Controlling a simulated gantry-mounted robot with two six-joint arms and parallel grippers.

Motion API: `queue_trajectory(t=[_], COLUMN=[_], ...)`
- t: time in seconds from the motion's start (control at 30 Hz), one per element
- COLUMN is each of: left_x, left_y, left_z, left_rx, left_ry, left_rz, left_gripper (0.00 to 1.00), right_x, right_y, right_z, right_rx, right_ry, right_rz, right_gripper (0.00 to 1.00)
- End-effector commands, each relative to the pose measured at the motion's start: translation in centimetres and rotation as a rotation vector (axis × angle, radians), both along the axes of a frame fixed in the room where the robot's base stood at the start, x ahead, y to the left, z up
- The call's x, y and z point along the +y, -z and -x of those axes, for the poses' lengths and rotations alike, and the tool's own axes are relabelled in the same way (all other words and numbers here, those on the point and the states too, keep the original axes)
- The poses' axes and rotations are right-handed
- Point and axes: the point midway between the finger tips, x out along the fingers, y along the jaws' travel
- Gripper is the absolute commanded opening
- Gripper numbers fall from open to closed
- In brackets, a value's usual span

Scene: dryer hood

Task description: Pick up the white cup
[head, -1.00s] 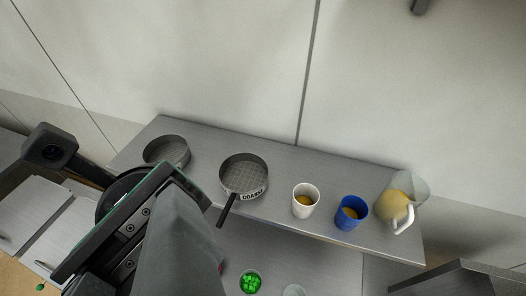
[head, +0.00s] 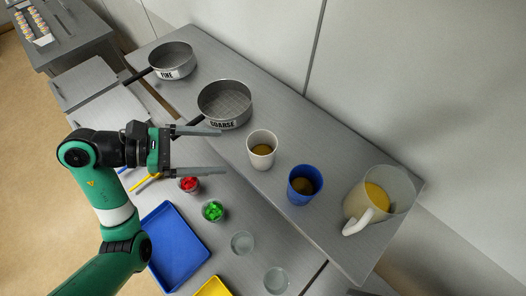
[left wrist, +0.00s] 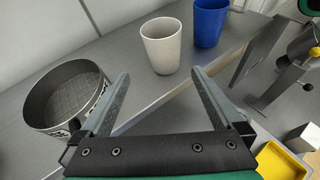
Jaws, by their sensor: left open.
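The white cup (head: 261,151) stands upright on the raised grey shelf, with something brownish-yellow inside. It also shows in the left wrist view (left wrist: 161,47), beyond my fingertips and roughly between their directions. My left gripper (head: 222,150) is open and empty, its two fingers pointing at the white cup from the left, apart from it. In the left wrist view the open fingers (left wrist: 160,84) show with nothing between them. My right gripper cannot be made out in the head view.
A blue cup (head: 304,184) and a pitcher (head: 357,213) stand right of the white cup. The coarse sieve (head: 225,105) and fine sieve (head: 172,61) stand left. Below are red (head: 189,184) and green (head: 212,211) bowls, clear glasses (head: 242,243) and a blue tray (head: 177,243).

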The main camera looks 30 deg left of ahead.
Motion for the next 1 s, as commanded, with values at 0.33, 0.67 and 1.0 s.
queue_trajectory(t=[0.33,0.67,1.0], left_x=[-3.8,-5.4,-8.7], left_y=[1.6,2.3,3.7], left_z=[-3.1,-4.4,-6.9], left_rx=[0.001,0.0,-0.001], left_ry=[0.008,0.006,0.004], left_rz=[0.002,0.001,-0.001], left_gripper=[1.0,1.0,1.0], right_x=[-0.1,-0.1,-0.1], right_y=[-1.2,-1.8,-2.7], right_z=[0.0,0.0,0.0], right_rx=[0.0,0.0,0.0], right_ry=[0.001,0.001,0.001], right_rz=[0.0,0.0,0.0], right_gripper=[0.5,0.5,0.5])
